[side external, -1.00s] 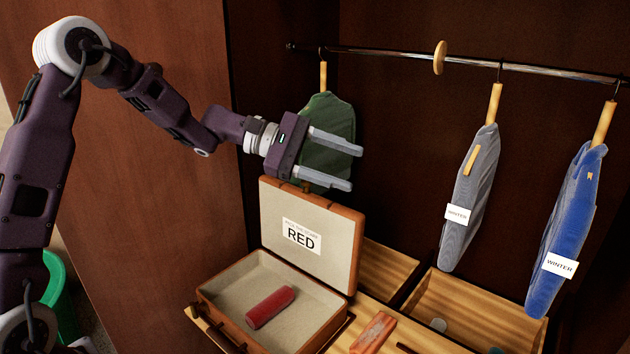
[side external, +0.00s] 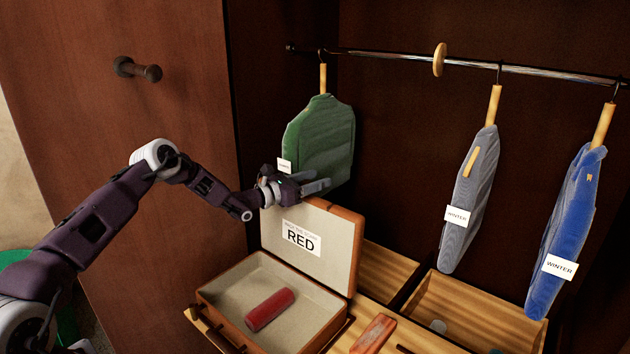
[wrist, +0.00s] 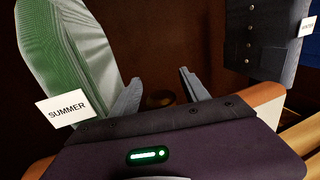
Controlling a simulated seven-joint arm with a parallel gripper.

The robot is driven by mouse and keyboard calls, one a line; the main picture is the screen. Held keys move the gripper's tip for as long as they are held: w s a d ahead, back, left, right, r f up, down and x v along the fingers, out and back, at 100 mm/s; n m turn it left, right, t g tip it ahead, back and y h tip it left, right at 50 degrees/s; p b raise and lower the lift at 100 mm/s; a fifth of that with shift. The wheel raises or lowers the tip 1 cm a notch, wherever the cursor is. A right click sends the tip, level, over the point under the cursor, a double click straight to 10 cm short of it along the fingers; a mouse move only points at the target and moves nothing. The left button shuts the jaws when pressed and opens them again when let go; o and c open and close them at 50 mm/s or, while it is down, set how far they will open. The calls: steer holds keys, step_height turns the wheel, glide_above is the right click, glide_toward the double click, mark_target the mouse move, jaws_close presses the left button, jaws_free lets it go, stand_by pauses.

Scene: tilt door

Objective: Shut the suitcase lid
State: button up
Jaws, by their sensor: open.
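The suitcase (side external: 230,312) is open, its tan lid (side external: 335,257) standing upright with a label that reads RED. A red rolled item (side external: 270,309) lies inside the base. My gripper (side external: 322,187) is open and empty, close by the lid's top edge and in front of the green garment. In the wrist view, my two grey fingers (wrist: 160,92) are spread apart with nothing between them. The brown strip at the right of that view may be part of the lid. I cannot tell whether my gripper touches the lid.
A green garment (side external: 322,140) with a SUMMER tag hangs behind my gripper. A grey garment (side external: 470,200) and a blue garment (side external: 568,235) hang to the right on the rail (side external: 400,57). An open wooden drawer (side external: 470,300) lies right of the suitcase.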

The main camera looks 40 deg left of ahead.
jaws_close()
stand_by(1.4)
